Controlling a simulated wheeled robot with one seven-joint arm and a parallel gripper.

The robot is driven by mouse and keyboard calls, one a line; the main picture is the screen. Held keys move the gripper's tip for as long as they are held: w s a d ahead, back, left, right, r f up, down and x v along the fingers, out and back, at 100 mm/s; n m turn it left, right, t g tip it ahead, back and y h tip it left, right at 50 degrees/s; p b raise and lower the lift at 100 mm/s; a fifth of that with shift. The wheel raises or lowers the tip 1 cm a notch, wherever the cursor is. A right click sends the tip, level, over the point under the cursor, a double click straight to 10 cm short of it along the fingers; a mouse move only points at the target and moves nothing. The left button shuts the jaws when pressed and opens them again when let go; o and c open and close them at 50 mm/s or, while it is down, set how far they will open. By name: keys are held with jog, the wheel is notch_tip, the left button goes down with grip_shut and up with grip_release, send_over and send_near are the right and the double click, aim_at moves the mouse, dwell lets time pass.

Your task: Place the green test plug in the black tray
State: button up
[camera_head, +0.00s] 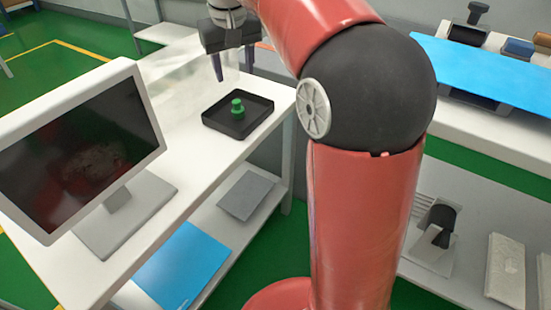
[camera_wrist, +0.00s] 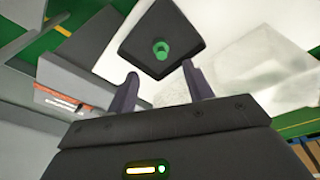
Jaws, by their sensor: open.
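The green test plug (camera_head: 237,108) stands upright in the black tray (camera_head: 257,122) on the white bench top. The wrist view also shows the green plug (camera_wrist: 161,50) inside the black tray (camera_wrist: 190,32), ahead of the fingertips. My gripper (camera_head: 232,64) is above and behind the tray in the head view, with its fingers apart and nothing between them. The open fingers of my gripper (camera_wrist: 160,82) also show in the wrist view, apart from the plug.
A monitor (camera_head: 85,150) stands on the bench left of the tray. A lower shelf (camera_head: 215,238) holds a grey item (camera_head: 246,195) and a blue sheet (camera_head: 183,268). At the right, another bench has a blue panel (camera_head: 490,80) and several devices. The bench around the tray is mostly clear.

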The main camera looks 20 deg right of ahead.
jog(key=s+f+t, duration=0.1)
jog(key=s+f, duration=0.5)
jog(key=s, duration=0.7)
jog(key=s+f+t, duration=0.2)
jog(key=s+f, duration=0.3)
jog(key=s, duration=0.7)
jog(key=shift+s+d+f+m+y, duration=0.3)
jog(key=shift+s+d+f, duration=0.05)
jog(key=shift+d+f, duration=0.05)
jog(key=shift+r+p, duration=0.35)
jog(key=shift+c, duration=0.4)
